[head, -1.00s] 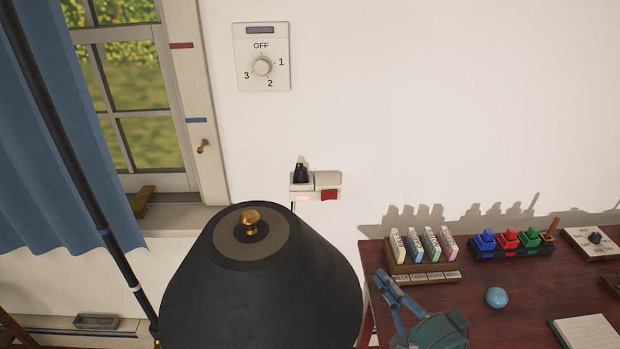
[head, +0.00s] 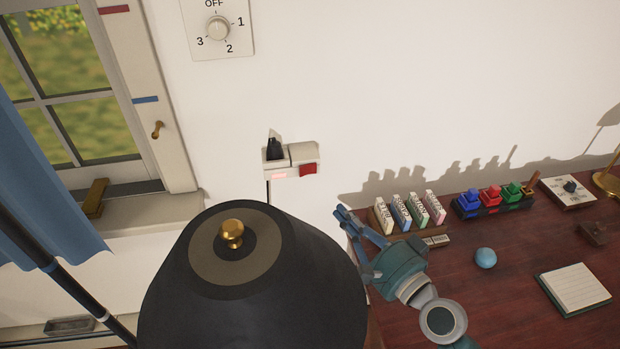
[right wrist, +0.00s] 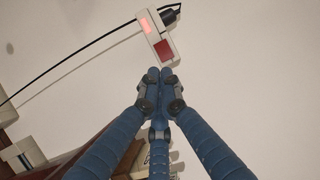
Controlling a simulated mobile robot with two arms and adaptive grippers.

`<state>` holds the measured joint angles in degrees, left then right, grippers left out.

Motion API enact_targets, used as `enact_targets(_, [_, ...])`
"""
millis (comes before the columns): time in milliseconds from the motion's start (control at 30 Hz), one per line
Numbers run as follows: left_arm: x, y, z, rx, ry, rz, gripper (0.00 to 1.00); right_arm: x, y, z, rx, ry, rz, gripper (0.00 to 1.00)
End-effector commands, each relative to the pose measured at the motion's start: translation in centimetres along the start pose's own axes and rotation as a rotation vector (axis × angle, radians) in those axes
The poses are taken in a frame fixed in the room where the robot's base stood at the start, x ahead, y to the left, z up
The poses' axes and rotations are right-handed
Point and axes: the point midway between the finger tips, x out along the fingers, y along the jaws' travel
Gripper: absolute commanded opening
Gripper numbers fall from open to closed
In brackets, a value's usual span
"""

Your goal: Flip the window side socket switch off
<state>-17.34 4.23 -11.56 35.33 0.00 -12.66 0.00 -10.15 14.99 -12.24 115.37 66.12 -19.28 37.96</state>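The double wall socket (head: 291,160) is on the white wall beside the window, above the black lampshade. Its window-side half holds a black plug (head: 274,148), and the switch under it (head: 280,175) glows pink. The other switch (head: 308,169) is dark red and unlit. My right gripper (head: 343,210) is to the right of and below the socket, apart from it in the head view. In the right wrist view, its blue fingertips (right wrist: 160,73) are together and empty, just below the red switch (right wrist: 163,50), with the glowing switch (right wrist: 145,25) farther up. My left gripper is out of view.
The black lampshade (head: 250,290) with a brass knob stands below the socket, left of my right gripper. The desk (head: 500,245) at right carries labelled blocks (head: 408,212), coloured stampers (head: 492,203), a blue ball (head: 485,258) and a notepad (head: 575,288). A dial (head: 218,29) is above.

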Motion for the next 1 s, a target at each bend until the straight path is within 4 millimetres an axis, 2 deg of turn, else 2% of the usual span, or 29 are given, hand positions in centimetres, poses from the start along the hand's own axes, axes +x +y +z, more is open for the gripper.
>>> enact_targets(267, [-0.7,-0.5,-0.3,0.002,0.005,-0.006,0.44,5.0,-0.3,0.1,0.002,-0.001,-0.004,0.00])
enact_targets(400, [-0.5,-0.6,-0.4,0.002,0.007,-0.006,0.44,8.1,-0.2,0.1,0.002,-0.001,-0.004,0.00])
enact_targets(600, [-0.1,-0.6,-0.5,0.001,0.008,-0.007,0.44,11.5,-0.1,0.1,0.001,-0.001,-0.002,0.00])
enact_targets(800, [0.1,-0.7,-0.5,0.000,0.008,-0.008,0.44,13.3,0.0,0.1,0.000,-0.001,-0.001,0.00])
enact_targets(1000, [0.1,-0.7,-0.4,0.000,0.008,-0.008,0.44,13.6,0.0,0.1,-0.001,-0.001,0.000,0.00])
